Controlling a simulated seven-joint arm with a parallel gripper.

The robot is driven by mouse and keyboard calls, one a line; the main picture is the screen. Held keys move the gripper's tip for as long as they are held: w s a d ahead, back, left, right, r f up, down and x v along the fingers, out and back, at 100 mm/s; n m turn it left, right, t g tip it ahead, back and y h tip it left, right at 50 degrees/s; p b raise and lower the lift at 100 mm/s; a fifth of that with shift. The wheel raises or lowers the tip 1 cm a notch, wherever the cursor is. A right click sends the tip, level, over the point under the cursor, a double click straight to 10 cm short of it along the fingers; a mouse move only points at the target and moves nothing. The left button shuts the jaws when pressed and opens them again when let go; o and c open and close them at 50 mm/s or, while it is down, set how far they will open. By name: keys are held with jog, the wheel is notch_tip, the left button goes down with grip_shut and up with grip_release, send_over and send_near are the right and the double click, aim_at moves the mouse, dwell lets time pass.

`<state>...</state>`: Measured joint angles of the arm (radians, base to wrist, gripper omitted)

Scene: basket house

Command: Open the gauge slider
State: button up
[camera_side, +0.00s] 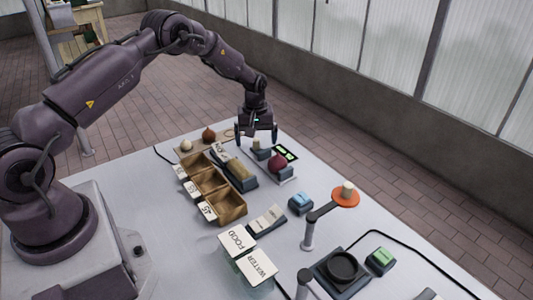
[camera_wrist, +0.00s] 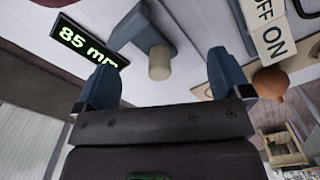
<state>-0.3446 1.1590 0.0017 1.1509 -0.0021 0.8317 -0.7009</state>
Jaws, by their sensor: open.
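The gauge slider is a dark grey block (camera_wrist: 135,24) with a cream knob (camera_wrist: 159,62). The knob (camera_side: 256,143) and block (camera_side: 262,154) also show in the side view, near the table's far end. A display (camera_wrist: 88,42) reads 85 mm beside it, and its green digits (camera_side: 287,153) show in the side view. A dark red round object (camera_side: 278,163) sits at the gauge's near end. My gripper (camera_side: 256,134) is open and empty above the slider. In the wrist view its two blue-grey fingers (camera_wrist: 164,82) stand either side of the knob, which looks untouched.
A switch with an OFF/ON label (camera_wrist: 270,28) lies close beside the gauge. Wooden bins (camera_side: 228,206) with cards stand left of it. A brown bulb-shaped object (camera_side: 208,135) stands behind the bins. An orange disc on a stand (camera_side: 346,199) and FOOD/WATER boxes (camera_side: 238,240) are nearer the camera.

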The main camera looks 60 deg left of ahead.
jog(key=shift+r, duration=3.5)
jog(key=shift+s+f+m, duration=0.1)
jog(key=shift+m, duration=0.3)
jog(key=s+d+r+m+t, duration=0.2)
jog(key=s+d+r+m, duration=0.1)
jog(key=s+d+r, duration=0.3)
jog(key=s+d+r+m+t, duration=0.1)
jog(key=s+d+r+m, duration=0.3)
jog(key=s+r, duration=0.6)
jog(key=s+d+r+m+t, duration=0.2)
jog(key=s+d+r+m, duration=0.2)
jog(key=s, duration=0.9)
jog(key=d+r, duration=0.3)
jog(key=r, duration=0.2)
jog(key=shift+s+d+t, duration=0.3)
jog(key=shift+s+d, duration=0.05)
jog(key=shift+d, duration=0.05)
